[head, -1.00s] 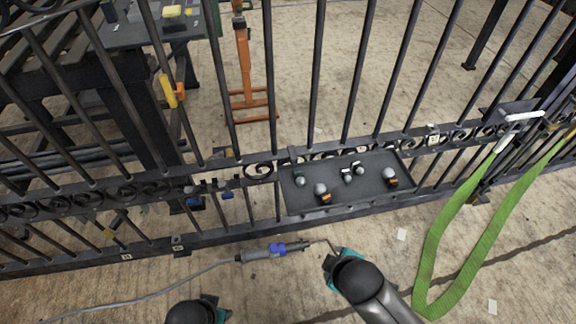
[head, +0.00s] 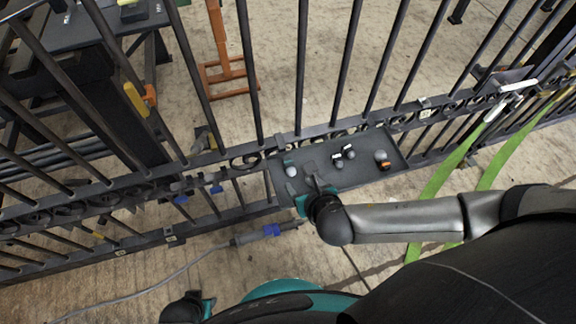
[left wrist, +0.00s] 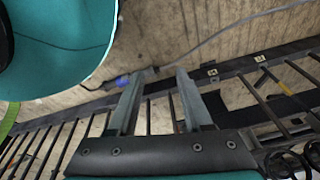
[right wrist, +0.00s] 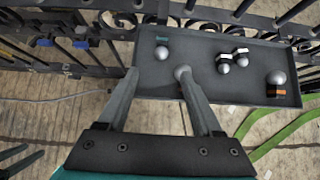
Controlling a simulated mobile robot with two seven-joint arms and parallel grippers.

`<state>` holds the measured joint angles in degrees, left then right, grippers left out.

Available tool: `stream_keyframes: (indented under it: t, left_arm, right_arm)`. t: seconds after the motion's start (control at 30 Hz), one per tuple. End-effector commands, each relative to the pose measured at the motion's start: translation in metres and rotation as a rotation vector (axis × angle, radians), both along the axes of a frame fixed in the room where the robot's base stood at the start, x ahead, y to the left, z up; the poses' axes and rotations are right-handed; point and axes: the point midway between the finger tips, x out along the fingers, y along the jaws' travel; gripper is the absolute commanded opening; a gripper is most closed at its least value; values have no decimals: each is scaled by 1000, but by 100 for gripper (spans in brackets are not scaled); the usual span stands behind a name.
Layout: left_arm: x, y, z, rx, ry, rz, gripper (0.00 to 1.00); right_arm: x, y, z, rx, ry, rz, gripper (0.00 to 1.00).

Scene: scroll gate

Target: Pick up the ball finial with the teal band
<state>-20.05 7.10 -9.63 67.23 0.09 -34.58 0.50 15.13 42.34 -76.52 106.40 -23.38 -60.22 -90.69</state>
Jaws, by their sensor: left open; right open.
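The ball finial with the teal band (right wrist: 162,49) stands in the dark tray (right wrist: 205,40) at its left end, a grey ball beside a small teal piece. In the head view the finial (head: 291,171) is at the tray's left end. My right gripper (right wrist: 158,74) is open, its fingers over the tray's near left edge. The teal-banded finial shows beyond the gap between the fingertips, apart from them. My left gripper (left wrist: 160,78) is open and empty, low in the head view.
Two finials with white and black bands (right wrist: 223,65) and an orange-banded finial (right wrist: 277,80) stand farther right in the tray. Gate bars and scrollwork (head: 240,155) rise behind it. A cabled tool with a blue collar (head: 270,230) lies in front. Green straps (head: 440,180) hang right.

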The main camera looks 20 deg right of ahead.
Motion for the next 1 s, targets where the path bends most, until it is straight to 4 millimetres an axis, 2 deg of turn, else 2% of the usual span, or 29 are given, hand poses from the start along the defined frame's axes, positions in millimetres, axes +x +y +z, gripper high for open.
stream_keyframes:
  t: [0.53,1.0]
  left_arm:
    - [28,-23,36,-25,-6,4,50]
    - [48,-33,77,-39,-40,7,50]
  right_arm:
    - [31,1,-32,3,0,-4,67]
    - [57,2,-57,4,0,-5,67]
